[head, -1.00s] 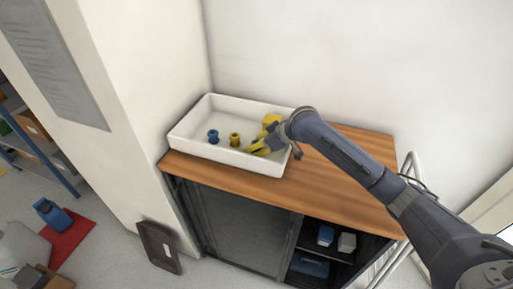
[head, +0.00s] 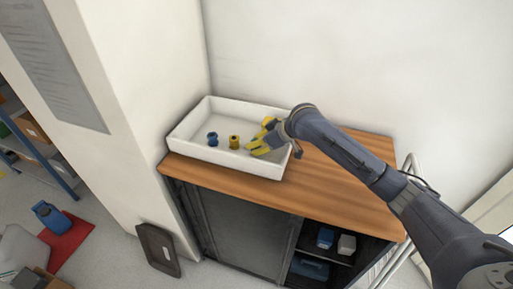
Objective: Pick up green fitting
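The white tray (head: 203,154) stands on the wooden top of a cabinet. A blue fitting (head: 213,138) and a yellow fitting (head: 234,142) stand upright in it, left of my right gripper. My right gripper (head: 257,137) reaches into the right part of the tray, its yellow fingers spread apart. I see no green fitting; the gripper and wrist cover part of the tray's right end, so anything there is hidden. I see nothing held between the fingers. My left gripper is not in view.
The wooden cabinet top (head: 225,178) is bare in front of the tray. The tray's raised walls surround the fittings. White walls close in behind and to the left.

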